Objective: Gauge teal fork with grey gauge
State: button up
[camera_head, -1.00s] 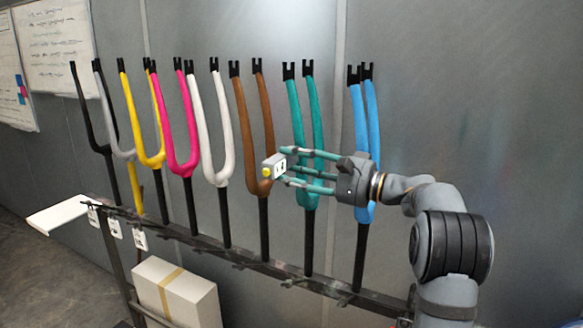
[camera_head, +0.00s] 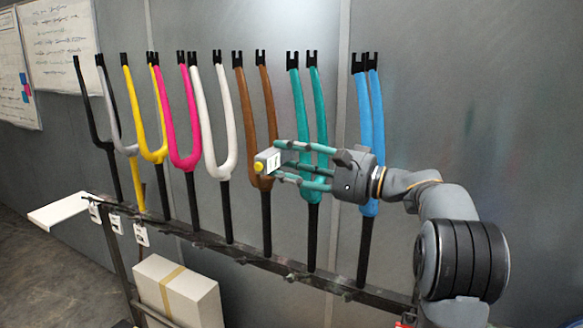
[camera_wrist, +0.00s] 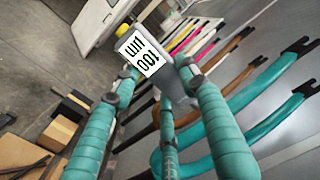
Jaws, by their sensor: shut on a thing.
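The teal fork (camera_head: 298,105) stands upright in the rack between the brown and blue forks, its two prongs pointing up with black tips. Its lower part is partly hidden behind my gripper fingers. The grey gauge (camera_head: 269,161), a small box with a yellow button, is held in the tips of my teal-fingered gripper (camera_head: 283,164), in front of the brown fork's lower part. In the wrist view, the gauge (camera_wrist: 141,52) shows its white label with black marks, between my fingertips (camera_wrist: 160,75). The teal fork (camera_wrist: 272,120) slants at the right there.
The brown fork (camera_head: 248,105) is close behind the gauge, and the blue fork (camera_head: 362,100) is behind my wrist. Several other forks stand left along the dark rack rail (camera_head: 215,245). White tags (camera_head: 141,235) hang at its left. A taped box (camera_head: 177,291) is below.

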aim_at(273, 167)
jog(key=shift+s+a+b, duration=0.3)
jog(key=shift+s+b, duration=0.15)
jog(key=shift+s, duration=0.15)
jog(key=shift+s+a+b, duration=0.35)
jog(key=shift+s+b, duration=0.05)
jog(key=shift+s, duration=0.25)
jog(key=shift+s+a+b, duration=0.3)
jog(key=shift+s+b, duration=0.15)
jog(key=shift+s, duration=0.15)
jog(key=shift+d, duration=0.1)
